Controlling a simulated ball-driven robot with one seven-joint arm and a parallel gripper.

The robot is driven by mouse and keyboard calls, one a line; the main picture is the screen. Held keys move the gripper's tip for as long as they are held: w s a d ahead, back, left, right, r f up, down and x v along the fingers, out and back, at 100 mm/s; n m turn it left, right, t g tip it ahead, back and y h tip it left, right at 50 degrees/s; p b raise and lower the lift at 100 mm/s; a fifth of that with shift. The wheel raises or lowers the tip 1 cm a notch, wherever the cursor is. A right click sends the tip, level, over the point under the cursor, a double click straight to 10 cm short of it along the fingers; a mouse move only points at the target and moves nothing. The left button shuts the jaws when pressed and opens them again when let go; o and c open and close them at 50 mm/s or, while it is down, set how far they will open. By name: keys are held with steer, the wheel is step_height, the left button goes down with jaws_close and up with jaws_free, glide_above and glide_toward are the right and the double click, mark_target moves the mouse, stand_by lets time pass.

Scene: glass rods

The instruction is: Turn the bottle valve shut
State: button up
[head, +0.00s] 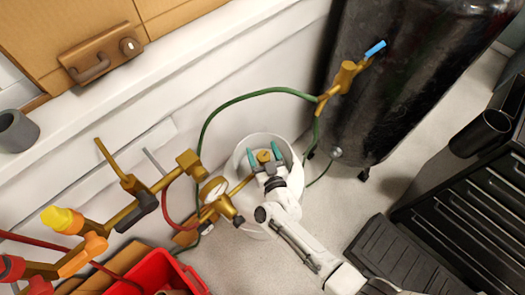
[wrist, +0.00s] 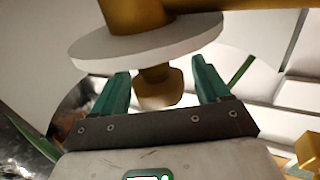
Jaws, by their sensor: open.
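A white bottle (head: 240,163) stands at the foot of the white wall, partly hidden by my arm. A brass valve piece (head: 263,157) is at its top. My gripper (head: 264,156) is open there, with its green fingers on either side of the brass piece. In the wrist view my gripper (wrist: 160,82) has a rounded brass knob (wrist: 158,90) between its fingers, with visible gaps on both sides. A white disc (wrist: 150,42) and a thicker brass body (wrist: 135,14) are beyond the knob. I cannot tell how far the valve is turned.
A brass regulator with a gauge (head: 213,190) is close left of my gripper. A green hose (head: 235,100) arches to a blue-handled brass fitting (head: 345,78) by a large black tank (head: 400,75). A red bin (head: 155,272) is lower left; black drawers (head: 465,215) are right.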

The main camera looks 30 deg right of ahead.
steer(key=shift+w, duration=0.1)
steer(key=shift+c, duration=0.2)
steer(key=c, duration=0.9)
steer(key=shift+w+r+m+h+p, duration=0.1)
steer(key=shift+r+m+h+p, duration=0.1)
steer(key=shift+m+h+p, duration=0.15)
steer(key=shift+d+f+m+g+h, duration=0.15)
steer(key=shift+m+g+h, duration=0.25)
steer(key=shift+h, duration=0.45)
steer(key=o, duration=0.9)
steer(key=shift+o, duration=0.2)
steer(key=v, duration=1.1)
steer(key=shift+p, duration=0.3)
